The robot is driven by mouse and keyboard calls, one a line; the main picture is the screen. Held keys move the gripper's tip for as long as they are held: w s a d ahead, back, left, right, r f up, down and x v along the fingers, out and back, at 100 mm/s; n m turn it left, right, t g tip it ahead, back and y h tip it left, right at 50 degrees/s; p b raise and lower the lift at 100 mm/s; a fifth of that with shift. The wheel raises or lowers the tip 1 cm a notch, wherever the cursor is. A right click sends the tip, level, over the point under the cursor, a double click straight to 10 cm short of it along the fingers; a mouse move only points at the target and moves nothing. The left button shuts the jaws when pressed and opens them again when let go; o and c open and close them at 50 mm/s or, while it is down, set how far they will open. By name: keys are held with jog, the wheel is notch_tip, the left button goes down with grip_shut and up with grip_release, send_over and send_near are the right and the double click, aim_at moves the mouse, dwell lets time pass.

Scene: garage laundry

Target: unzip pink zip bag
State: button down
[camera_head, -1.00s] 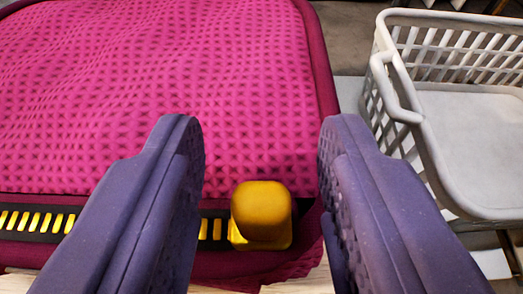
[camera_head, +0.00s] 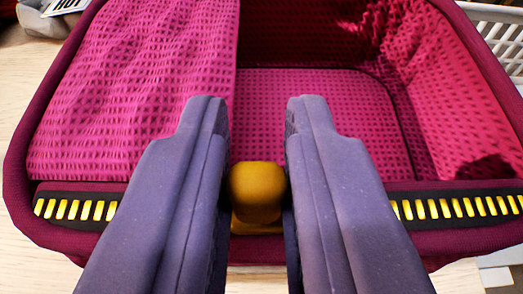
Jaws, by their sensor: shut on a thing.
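The pink zip bag (camera_head: 130,95) lies on a light wooden surface. Its textured pink top covers the left part. To the right of the puller the top is open and the pink inside (camera_head: 310,110) shows. A zip track with yellow teeth (camera_head: 455,208) runs along the front edge on a black band. The yellow zip puller (camera_head: 257,192) sits on this track near the middle. My gripper (camera_head: 257,115) is shut on the puller, one purple finger on each side of it. The fingers hide the track close to the puller.
A white laundry basket (camera_head: 495,30) shows beyond the bag's right side at the upper right. A grey item with a printed label (camera_head: 65,6) is at the upper left. Bare light wood (camera_head: 25,130) shows left of the bag.

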aim_at(53, 211)
jog(key=a+p, duration=0.1)
jog(key=a, duration=0.7)
jog(key=shift+a+p, duration=0.2)
jog(key=shift+p, duration=0.15)
jog(key=c, duration=1.1)
grip_release()
jog(key=p+v, duration=0.2)
jog(key=v, duration=0.5)
jog(key=shift+s+r, duration=0.2)
jog(key=shift+s, duration=0.15)
